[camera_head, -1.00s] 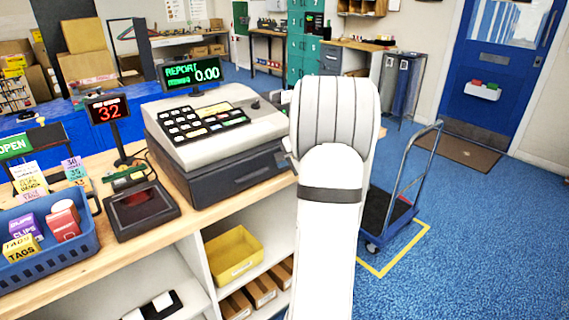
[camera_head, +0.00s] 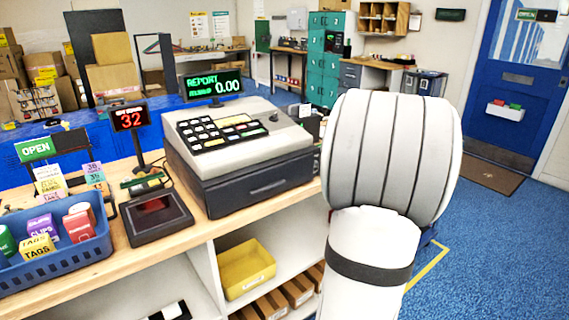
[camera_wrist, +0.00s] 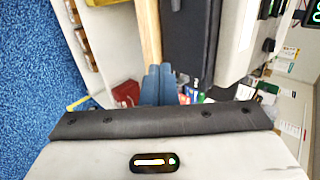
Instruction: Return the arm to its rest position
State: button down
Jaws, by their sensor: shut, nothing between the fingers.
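My white arm fills the right middle of the head view, bent with its thick rounded joint towards the camera. My gripper (camera_wrist: 157,84) shows in the wrist view as two blue-grey fingers close together beyond a dark bar. It is shut with nothing between the fingers. The fingers point towards the wooden counter edge (camera_wrist: 149,35) and the dark side of the cash register (camera_wrist: 187,40); I cannot tell the distance. The gripper is out of sight in the head view.
The cash register (camera_head: 240,150) stands on the counter (camera_head: 100,262), left of my arm. A blue basket (camera_head: 55,262) of small boxes and a card reader (camera_head: 155,215) sit further left. A yellow bin (camera_head: 246,268) is on the shelf below. Blue floor (camera_head: 500,260) is open at right.

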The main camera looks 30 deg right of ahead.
jog(key=s+a+n+g+y+p, duration=0.3)
jog(key=a+n, duration=0.5)
jog(key=a, duration=1.4)
jog(key=s+a+f+n+g+h+p, duration=0.1)
jog(key=s+a+f+n+g+h, duration=0.1)
jog(key=s+a+n, duration=0.7)
jog(key=s+a+g+h, duration=0.1)
jog(key=s+a, duration=0.3)
jog(key=shift+s+a+f+n+g+p, duration=0.15)
jog(key=shift+s+f+n+g+p, duration=0.15)
jog(key=shift+f+g, duration=0.1)
